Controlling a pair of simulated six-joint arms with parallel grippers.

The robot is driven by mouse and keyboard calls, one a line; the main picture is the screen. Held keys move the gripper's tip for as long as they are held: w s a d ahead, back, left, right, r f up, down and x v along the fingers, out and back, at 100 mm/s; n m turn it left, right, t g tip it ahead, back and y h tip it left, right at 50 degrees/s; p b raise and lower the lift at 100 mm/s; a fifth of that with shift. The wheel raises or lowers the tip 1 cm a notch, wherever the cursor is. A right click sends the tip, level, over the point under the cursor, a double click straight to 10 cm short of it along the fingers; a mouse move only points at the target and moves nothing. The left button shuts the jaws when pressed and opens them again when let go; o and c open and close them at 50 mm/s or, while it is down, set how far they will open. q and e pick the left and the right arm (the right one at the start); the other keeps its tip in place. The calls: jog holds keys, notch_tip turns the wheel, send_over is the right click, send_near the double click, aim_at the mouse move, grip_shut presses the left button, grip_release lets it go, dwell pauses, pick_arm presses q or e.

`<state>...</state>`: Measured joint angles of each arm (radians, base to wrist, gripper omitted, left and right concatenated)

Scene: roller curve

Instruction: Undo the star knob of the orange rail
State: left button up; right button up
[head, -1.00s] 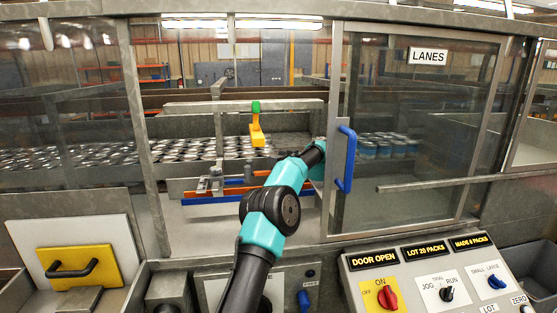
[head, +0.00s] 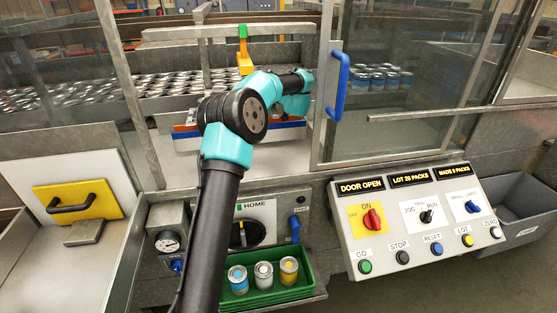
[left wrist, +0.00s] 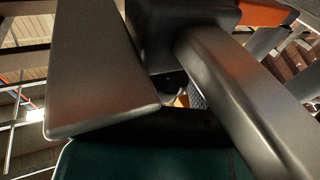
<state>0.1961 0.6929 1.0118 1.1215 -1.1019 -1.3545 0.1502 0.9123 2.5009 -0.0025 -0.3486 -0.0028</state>
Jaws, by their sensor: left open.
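The orange rail (head: 186,128) lies low in the opening behind the panel, just above a blue rail. My left arm crosses in front of it and hides much of it. The star knob cannot be made out in the head view. My left gripper (left wrist: 172,85) shows in the left wrist view as two grey fingers spread apart. A dark block (left wrist: 180,18) is close beyond them, and an orange piece (left wrist: 265,12) shows at the top right. I cannot tell if the block belongs to the knob. The fingertips are hidden in the head view. My right gripper is not in view.
The door with a blue handle (head: 337,85) stands right of my arm. An orange-yellow piece with a green top (head: 244,62) hangs above the rails. The control panel (head: 330,225) and a green tray (head: 252,300) with three cans are in front.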

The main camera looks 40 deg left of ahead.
pick_arm(q)
jog(key=m+t+h, duration=0.1)
jog(key=m+t, duration=0.1)
jog(key=t, duration=0.1)
jog(key=m+t+h, duration=0.2)
jog(key=shift+t+h, duration=0.3)
jog(key=shift+t, duration=0.1)
jog(key=shift+m+t+h, duration=1.9)
jog(key=shift+m+h, duration=0.2)
jog(key=shift+h, duration=0.2)
jog(key=v, duration=1.8)
jog(key=s+d+f+m+h, duration=0.1)
jog(key=d+f+m+h, duration=0.1)
jog(key=d+f, duration=0.1)
jog(key=s+d+f+m+h, duration=0.1)
jog(key=d+f+m+h, duration=0.1)
jog(key=f, duration=0.4)
jog(key=s+d+f+m+h, duration=0.1)
jog(key=d+f+m+h, duration=0.1)
jog(key=d+f+m, duration=0.2)
jog(key=shift+s+d+f+g, duration=0.1)
jog(key=shift+d+f+g, duration=0.2)
jog(key=shift+f, duration=0.15)
jog(key=shift+s+d+f, duration=0.15)
jog(key=shift+d+f, duration=0.05)
jog(key=shift+f, duration=0.05)
